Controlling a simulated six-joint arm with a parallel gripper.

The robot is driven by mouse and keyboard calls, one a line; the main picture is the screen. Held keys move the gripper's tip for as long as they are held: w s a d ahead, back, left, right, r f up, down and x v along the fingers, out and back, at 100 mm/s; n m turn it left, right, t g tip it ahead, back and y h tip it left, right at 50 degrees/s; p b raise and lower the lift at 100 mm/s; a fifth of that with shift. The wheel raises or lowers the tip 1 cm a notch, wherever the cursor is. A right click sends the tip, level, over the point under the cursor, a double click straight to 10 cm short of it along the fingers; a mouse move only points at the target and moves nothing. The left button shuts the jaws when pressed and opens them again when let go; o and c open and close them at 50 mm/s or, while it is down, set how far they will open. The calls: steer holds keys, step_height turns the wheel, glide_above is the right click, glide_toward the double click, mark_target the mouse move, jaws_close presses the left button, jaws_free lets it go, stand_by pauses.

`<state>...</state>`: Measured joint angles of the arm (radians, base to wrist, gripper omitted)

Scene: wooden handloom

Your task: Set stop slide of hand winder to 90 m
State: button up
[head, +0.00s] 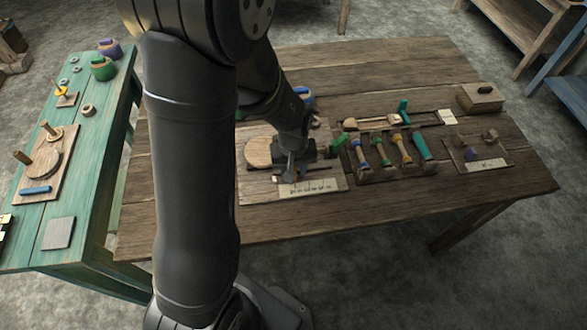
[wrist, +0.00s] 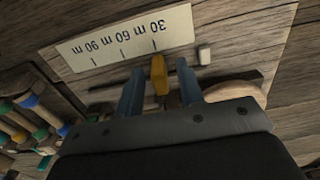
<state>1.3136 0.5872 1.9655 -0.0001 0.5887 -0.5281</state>
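The stop slide (wrist: 159,75) is a small orange-yellow block in the wrist view, in line with the rightmost tick of the scale. The pale scale plate (wrist: 125,40) reads 30 m, 60 m and 90 m upside down, with 30 m at the right and 90 m at the left. My gripper (wrist: 160,88) is open, with one blue-grey finger on each side of the slide and small gaps visible. In the head view, my gripper (head: 290,172) is over the winder board (head: 250,188), behind the scale plate (head: 308,188); the slide cannot be made out there.
A round wooden disc (head: 258,152) sits on the winder board to the left of my gripper. Several coloured-ended tools (head: 380,150) lie just right of it. A small wooden box (head: 480,97) stands at the far right. The table front is clear.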

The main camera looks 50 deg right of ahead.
mark_target(323, 174)
steer(key=shift+c, duration=0.2)
jaws_close()
steer(key=shift+s+d, duration=0.1)
steer(key=s+d, duration=0.5)
steer(key=shift+s+d, duration=0.4)
steer(key=shift+r, duration=0.1)
steer(key=shift+c, duration=0.3)
jaws_free()
steer(key=shift+s+d, duration=0.1)
steer(key=shift+o, duration=0.5)
